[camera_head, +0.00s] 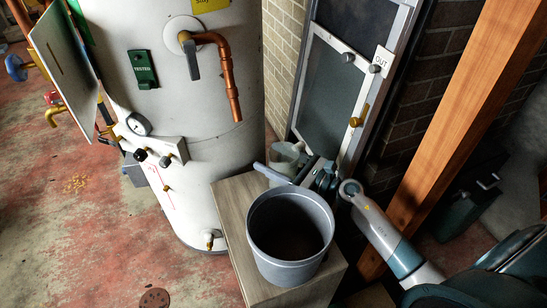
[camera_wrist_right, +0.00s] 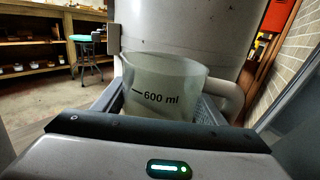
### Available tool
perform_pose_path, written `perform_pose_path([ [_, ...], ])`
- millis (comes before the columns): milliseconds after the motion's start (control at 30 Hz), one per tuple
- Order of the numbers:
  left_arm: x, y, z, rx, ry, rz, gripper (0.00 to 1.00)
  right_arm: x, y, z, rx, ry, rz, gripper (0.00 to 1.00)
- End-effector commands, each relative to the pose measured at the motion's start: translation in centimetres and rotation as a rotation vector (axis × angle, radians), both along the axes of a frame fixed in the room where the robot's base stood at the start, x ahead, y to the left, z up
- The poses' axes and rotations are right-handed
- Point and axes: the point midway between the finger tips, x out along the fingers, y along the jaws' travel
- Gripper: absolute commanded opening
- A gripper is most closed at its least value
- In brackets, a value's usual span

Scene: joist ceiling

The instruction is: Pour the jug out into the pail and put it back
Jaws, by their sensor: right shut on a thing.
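The jug (camera_head: 286,152) is pale and translucent and stands roughly upright behind the pail in the head view. In the right wrist view the jug (camera_wrist_right: 165,88) shows a "600 ml" mark and a handle at its right. My right gripper (camera_head: 279,169) is shut on the jug, one finger along its near side. The grey pail (camera_head: 272,258) stands on a wooden-topped cabinet, open side up, with a dark inside. The jug is beside the pail, not over it. The jug's base is hidden, so I cannot tell whether it touches the cabinet. My left gripper is not in view.
The cabinet top (camera_head: 236,200) is bare left of the pail. A large white tank (camera_head: 215,85) with a copper pipe (camera_head: 228,75) stands close at left. A framed door panel (camera_head: 327,95) and brick wall rise behind. A slanting wooden post (camera_head: 455,120) is at right.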

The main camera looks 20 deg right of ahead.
Motion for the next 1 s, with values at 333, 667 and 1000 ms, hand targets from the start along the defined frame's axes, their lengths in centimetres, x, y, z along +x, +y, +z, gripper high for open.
perform_pose_path([
  [333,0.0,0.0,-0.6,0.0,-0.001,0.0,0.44,0.0,0.0,-0.6,0.001,-0.001,0.0,0.11],
  [667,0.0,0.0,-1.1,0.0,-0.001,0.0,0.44,0.0,0.0,-1.1,0.001,-0.001,0.0,0.11],
  [1000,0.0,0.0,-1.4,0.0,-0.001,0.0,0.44,0.0,0.0,-1.4,0.0,-0.001,0.0,0.84],
])
